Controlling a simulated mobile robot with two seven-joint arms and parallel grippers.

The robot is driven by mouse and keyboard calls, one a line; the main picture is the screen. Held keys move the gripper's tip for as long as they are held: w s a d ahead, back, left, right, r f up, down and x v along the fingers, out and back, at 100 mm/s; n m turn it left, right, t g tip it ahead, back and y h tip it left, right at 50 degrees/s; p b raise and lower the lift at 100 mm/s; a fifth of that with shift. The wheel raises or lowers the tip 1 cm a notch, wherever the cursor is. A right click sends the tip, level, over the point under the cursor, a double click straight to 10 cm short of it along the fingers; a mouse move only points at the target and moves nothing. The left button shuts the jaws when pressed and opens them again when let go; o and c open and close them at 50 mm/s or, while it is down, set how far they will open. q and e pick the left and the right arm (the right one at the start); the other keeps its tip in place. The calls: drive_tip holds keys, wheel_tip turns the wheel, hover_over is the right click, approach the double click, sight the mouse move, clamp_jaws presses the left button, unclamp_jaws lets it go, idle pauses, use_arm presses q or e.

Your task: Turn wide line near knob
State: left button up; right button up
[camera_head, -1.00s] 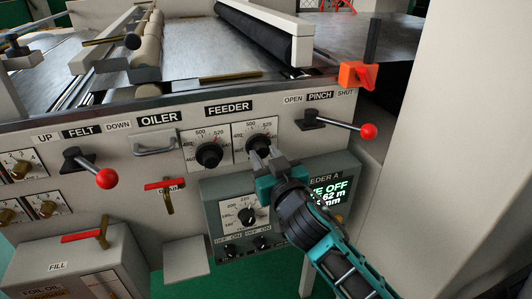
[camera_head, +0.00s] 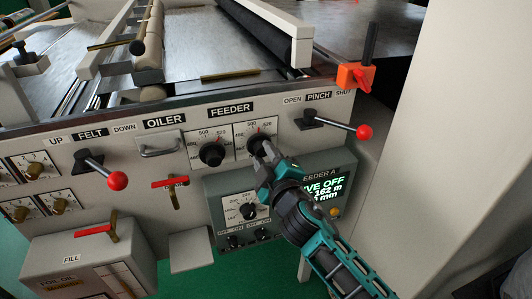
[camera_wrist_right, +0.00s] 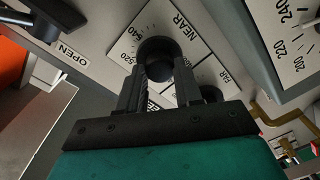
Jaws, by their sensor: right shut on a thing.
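The near knob (camera_head: 256,143) is a round black knob on the right-hand white dial plate under the FEEDER label. In the right wrist view the near knob (camera_wrist_right: 158,55) sits on a plate marked NEAR, between the two dark fingers. My right gripper (camera_head: 264,150) is shut on it, and its fingers partly cover the knob and the dial. The right gripper (camera_wrist_right: 170,85) also shows in the wrist view. The far knob (camera_head: 211,154) is on the left-hand FEEDER plate, apart from the gripper. My left gripper is not in view.
A red-balled pinch lever (camera_head: 364,132) sticks out to the right of the knob. A lower dial knob (camera_head: 249,211) and a green-text display (camera_head: 325,188) lie below, close to my right arm. A red-balled felt lever (camera_head: 117,181) stands at left.

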drive_tip(key=shift+n, duration=0.9)
drive_tip(key=o, duration=1)
drive_tip(key=shift+o, duration=0.2)
drive_tip(key=shift+s, duration=0.1)
drive_tip(key=v, duration=1.2)
drive_tip(key=shift+s, duration=0.4)
